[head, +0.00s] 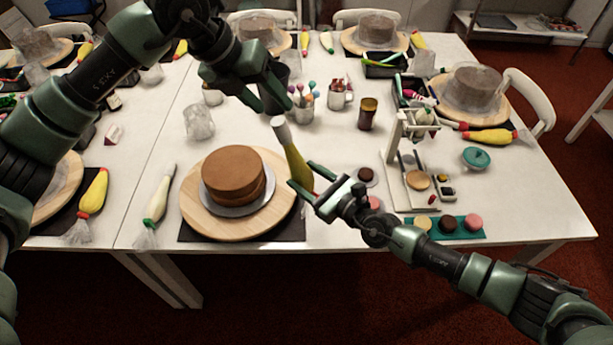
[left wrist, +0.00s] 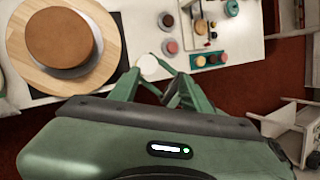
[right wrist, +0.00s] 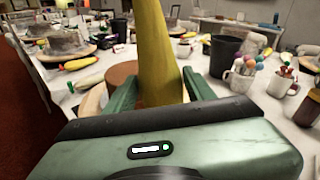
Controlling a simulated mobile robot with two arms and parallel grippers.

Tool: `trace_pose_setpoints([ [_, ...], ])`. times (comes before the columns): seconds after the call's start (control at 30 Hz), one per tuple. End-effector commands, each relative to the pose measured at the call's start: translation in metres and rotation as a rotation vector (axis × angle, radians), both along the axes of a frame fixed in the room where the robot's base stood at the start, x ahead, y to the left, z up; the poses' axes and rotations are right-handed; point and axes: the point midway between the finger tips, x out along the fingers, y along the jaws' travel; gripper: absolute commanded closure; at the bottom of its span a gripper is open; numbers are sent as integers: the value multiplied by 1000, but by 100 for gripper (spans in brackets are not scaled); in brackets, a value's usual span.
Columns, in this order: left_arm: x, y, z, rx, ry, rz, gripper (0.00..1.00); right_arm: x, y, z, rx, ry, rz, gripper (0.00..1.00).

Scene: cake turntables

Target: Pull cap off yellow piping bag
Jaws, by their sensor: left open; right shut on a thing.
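My right gripper (head: 302,176) is shut on the yellow piping bag (head: 295,160) and holds it above the table, just right of the brown cake. The bag stands nearly upright, tip up, tilting slightly left in the head view. A pale cap (head: 278,121) covers its tip. The right wrist view shows the bag (right wrist: 157,50) between the fingers; its cap is out of frame. My left gripper (head: 284,92) is open and empty above the cap. In the left wrist view, the round pale cap (left wrist: 149,65) shows near the fingertips; contact cannot be told.
A brown cake (head: 232,174) sits on a wooden turntable (head: 200,215) beside the bag. A dark cup (head: 272,97), a cup of colourful sticks (head: 303,98) and a brown jar (head: 367,114) stand behind. A white stand mixer (head: 396,140) and macarons on a teal tray (head: 475,234) are right.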

Motion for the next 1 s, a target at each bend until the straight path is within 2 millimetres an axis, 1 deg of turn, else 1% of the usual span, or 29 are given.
trace_pose_setpoints([
  [0.03,-3,8,3,40,-4,7,52,0,0,1,2,-2,0,66],
  [0.1,-5,15,4,74,-4,13,52,0,0,1,2,-2,0,66],
  [0.2,-6,17,1,93,-1,17,52,0,0,1,2,-2,0,66],
  [0.37,-2,12,-14,94,0,17,52,0,0,1,2,-2,0,66],
  [0.7,11,-5,-57,91,-1,18,52,1,0,2,2,-2,0,66],
  [0.83,15,-8,-69,91,0,18,52,1,0,2,2,-2,0,66],
  [1.0,17,-11,-75,90,-3,17,52,1,0,2,2,-2,0,66],
])
